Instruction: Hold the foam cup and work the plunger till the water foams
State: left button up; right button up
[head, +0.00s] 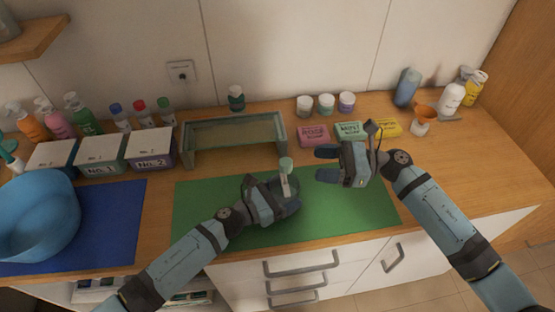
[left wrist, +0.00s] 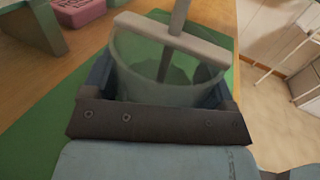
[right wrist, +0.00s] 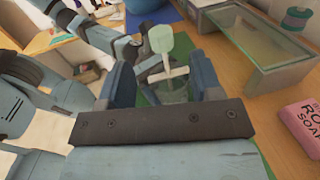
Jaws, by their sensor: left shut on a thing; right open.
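The foam cup (left wrist: 140,62) is clear and fills the middle of the left wrist view, between the fingers of my left gripper (left wrist: 165,85). A pale bar lies across its rim, and the plunger's rod (left wrist: 180,15) rises through it. In the head view my left gripper (head: 284,200) is shut on the cup over the green mat (head: 205,212). The plunger's pale green knob (head: 286,164) stands above the hand. My right gripper (head: 322,165) is open and empty, to the right of the knob. The right wrist view shows the knob (right wrist: 161,38) beyond and between its fingers. I cannot make out foam.
A glass-topped stand (head: 235,130) is behind the mat. Soap boxes, including a pink one (head: 313,135), sit behind my right gripper. A blue basin (head: 36,215) is at left. Bottles (head: 450,97) stand at right. The mat's right part is clear.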

aim_at(286, 166)
jog(key=a, duration=1)
jog(key=shift+a, duration=0.3)
